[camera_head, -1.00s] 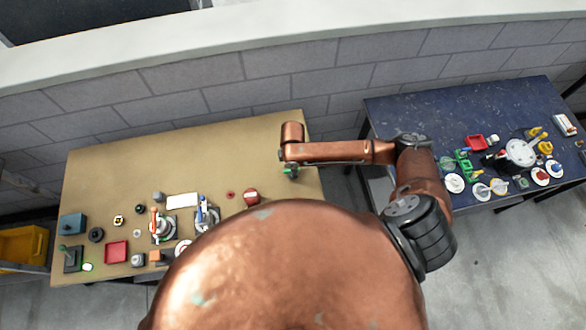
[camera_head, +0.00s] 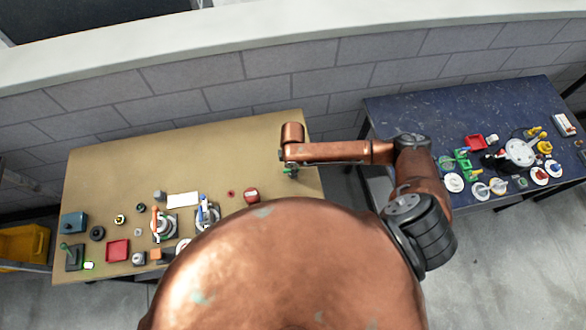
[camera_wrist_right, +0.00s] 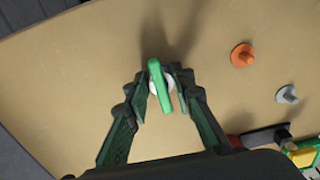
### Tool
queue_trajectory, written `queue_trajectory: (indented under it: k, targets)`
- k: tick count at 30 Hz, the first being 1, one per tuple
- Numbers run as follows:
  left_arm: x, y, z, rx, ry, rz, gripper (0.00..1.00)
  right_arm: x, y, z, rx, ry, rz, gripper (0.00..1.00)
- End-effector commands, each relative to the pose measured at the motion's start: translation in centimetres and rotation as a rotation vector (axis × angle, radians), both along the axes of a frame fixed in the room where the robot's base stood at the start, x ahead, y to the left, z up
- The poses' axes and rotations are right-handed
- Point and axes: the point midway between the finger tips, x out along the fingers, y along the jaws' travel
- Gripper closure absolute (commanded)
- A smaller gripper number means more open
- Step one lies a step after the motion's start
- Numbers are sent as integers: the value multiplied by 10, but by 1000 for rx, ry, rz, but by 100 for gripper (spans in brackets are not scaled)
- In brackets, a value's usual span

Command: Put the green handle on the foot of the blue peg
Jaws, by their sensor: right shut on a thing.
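The green handle (camera_wrist_right: 160,85) is a slim bar over a small round white part in the right wrist view. My right gripper (camera_wrist_right: 162,92) is shut on it, one finger on each side. In the head view the green piece (camera_head: 290,170) shows under the end of my right arm, over the right end of the tan table. A blue upright piece (camera_head: 204,204), which looks like the blue peg, stands on a dark base on that table; its foot is too small to make out. My left gripper is not in view.
The tan table (camera_head: 240,150) is bare around the held handle. An orange piece (camera_wrist_right: 242,55) and a grey piece (camera_wrist_right: 287,95) lie to the right in the wrist view. A red tray (camera_head: 117,250) is at the left. A dark blue table (camera_head: 420,115) holds many small parts.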

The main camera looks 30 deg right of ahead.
Motion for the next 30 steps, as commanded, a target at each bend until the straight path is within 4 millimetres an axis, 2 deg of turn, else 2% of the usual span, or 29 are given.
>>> queue_trajectory:
  k: [14,15,23,30]
  targets:
    - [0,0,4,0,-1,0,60,0,0,-4,1,0,0,100]
    - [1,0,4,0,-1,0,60,0,0,-4,1,-1,0,76]
    - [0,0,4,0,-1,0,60,0,0,-4,0,0,0,58]
    - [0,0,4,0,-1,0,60,0,0,-4,0,0,0,55]
